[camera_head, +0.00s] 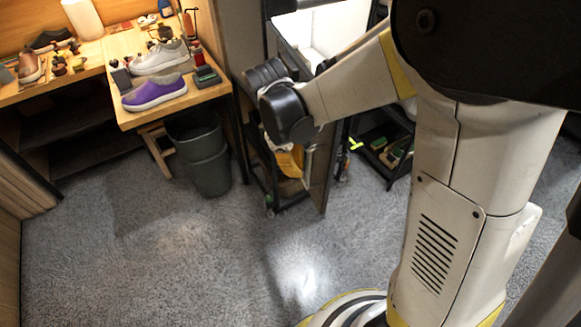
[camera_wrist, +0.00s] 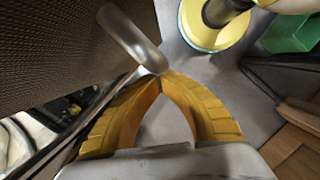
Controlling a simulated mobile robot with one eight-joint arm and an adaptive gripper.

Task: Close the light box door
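The light box (camera_head: 318,28) is at the top middle of the head view, with a bright white interior showing. A dark panel, which looks like its door (camera_head: 322,172), stands open and nearly edge-on below it. In the wrist view a dark, textured door face (camera_wrist: 60,45) fills the left side, with a curved metal handle (camera_wrist: 130,40) on it. My gripper (camera_wrist: 165,76) has its yellow fingers arched together, the tips meeting at the handle's lower end. I cannot tell whether they touch the handle. In the head view my gripper (camera_head: 292,160) is partly hidden by my wrist.
A wooden bench (camera_head: 130,118) with a purple shoe (camera_head: 155,92) and a white shoe (camera_head: 160,57) stands at the left. A dark bin (camera_head: 207,165) is beside it. A low rack (camera_head: 388,165) stands behind my arm. The grey carpet (camera_head: 170,260) in front is clear.

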